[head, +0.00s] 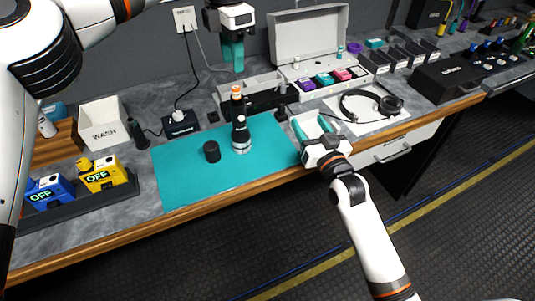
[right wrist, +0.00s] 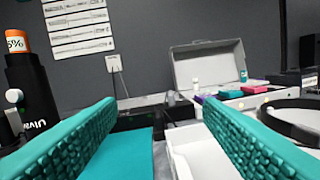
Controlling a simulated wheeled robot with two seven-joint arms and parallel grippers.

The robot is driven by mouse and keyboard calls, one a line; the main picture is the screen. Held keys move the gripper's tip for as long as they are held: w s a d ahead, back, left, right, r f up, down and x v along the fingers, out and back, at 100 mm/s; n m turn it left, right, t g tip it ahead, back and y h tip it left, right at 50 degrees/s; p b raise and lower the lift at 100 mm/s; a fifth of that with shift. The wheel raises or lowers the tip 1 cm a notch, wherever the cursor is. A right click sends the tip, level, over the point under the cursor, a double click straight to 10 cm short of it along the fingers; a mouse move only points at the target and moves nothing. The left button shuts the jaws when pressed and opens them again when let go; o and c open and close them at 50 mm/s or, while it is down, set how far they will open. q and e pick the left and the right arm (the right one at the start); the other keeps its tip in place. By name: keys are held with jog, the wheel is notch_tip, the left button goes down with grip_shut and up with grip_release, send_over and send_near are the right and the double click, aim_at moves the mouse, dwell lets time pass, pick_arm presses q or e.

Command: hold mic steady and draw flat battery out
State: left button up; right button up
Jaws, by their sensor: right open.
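The black mic (head: 240,134) stands upright on the teal mat (head: 178,178). The battery (head: 236,92), with an orange and white end, sticks out of its top. In the right wrist view the mic (right wrist: 32,95) is at the left edge, and the battery (right wrist: 16,41) shows "5%". A black cap (head: 211,152) stands on the mat left of the mic. My left gripper (head: 233,70) points down just above the battery, apart from it as far as I can see; its finger gap is unclear. My right gripper (head: 312,124) is open and empty, right of the mic (right wrist: 158,115).
Behind the mat is an open grey case (head: 310,40) with coloured packs. Headphones (head: 371,104) lie on a white sheet at right. A "WASH" bin (head: 104,124) and blue (head: 50,190) and yellow (head: 103,174) "OFF" units stand at left. The mat's front is clear.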

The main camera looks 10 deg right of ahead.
aim_at(244, 131)
jog(key=s+a+n+g+y, duration=0.1)
jog(key=s+a, duration=0.1)
jog(key=a, duration=0.1)
jog(key=s+a+f+n+y, duration=0.1)
jog(key=s+a+n+y, duration=0.1)
jog(key=a, duration=0.2)
jog(key=s+a+n+g+y, duration=0.1)
jog(key=s+a+n, duration=0.1)
jog(key=a, duration=0.2)
jog(key=shift+s+a+f+g+y, duration=0.2)
jog(key=shift+f+g+y, duration=0.1)
jog(key=shift+y, duration=0.1)
jog(key=shift+w+a, duration=0.2)
jog(key=shift+a, duration=0.05)
jog(key=x, duration=1.1)
jog(key=shift+w, duration=0.2)
jog(key=c, duration=1.3)
